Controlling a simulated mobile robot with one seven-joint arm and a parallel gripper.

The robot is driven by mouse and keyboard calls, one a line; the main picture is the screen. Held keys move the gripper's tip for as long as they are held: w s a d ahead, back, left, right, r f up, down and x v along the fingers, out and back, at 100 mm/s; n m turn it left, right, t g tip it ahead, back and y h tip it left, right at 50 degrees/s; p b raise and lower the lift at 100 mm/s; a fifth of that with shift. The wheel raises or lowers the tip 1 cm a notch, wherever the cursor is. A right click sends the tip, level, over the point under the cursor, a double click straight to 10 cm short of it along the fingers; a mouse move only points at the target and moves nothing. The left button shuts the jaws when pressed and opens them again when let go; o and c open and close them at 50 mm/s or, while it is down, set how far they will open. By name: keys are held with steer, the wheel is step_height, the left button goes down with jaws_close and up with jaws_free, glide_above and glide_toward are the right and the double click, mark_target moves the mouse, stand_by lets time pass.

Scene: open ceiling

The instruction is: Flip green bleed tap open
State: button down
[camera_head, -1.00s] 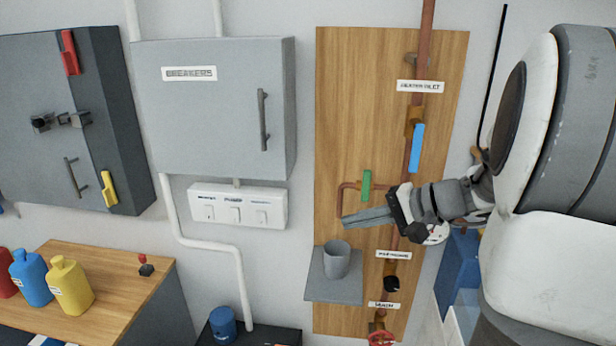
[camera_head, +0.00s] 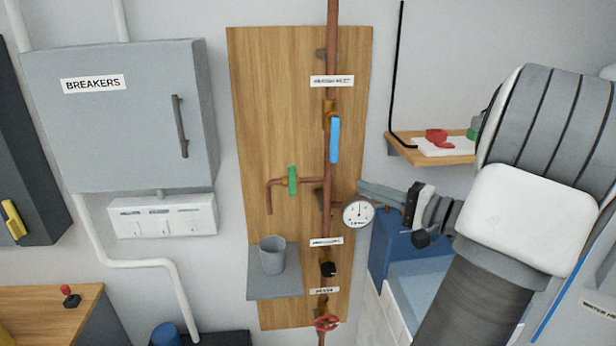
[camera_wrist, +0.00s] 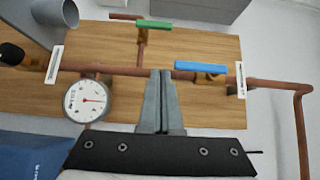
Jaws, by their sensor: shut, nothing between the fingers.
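The green bleed tap (camera_head: 292,180) sits on a copper side branch left of the main pipe, its handle upright and across the branch. It also shows in the wrist view (camera_wrist: 154,25), at the top centre. My gripper (camera_head: 362,187) is shut and empty, to the right of the pipe and tap, with its fingers pointing left. In the wrist view my gripper (camera_wrist: 162,72) has its fingers together, their tips appearing near the main pipe (camera_wrist: 120,70). Contact cannot be told.
A blue-handled valve (camera_head: 335,139) is above on the main pipe. A pressure gauge (camera_head: 357,212) is just below my fingers. A grey cup (camera_head: 272,255) stands on a small shelf (camera_head: 262,288) under the branch's spout.

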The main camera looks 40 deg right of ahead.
steer(key=shift+w, duration=0.15)
steer(key=p, duration=0.2)
glide_toward(292, 178)
steer(key=w+d, duration=0.4)
steer(key=w, duration=0.1)
steer(key=a, duration=0.1)
steer(key=w+a, duration=0.1)
steer(key=a+p, duration=0.1)
steer(key=shift+w+a+r, duration=0.3)
steer(key=shift+w, duration=0.1)
steer(key=shift+d, duration=0.1)
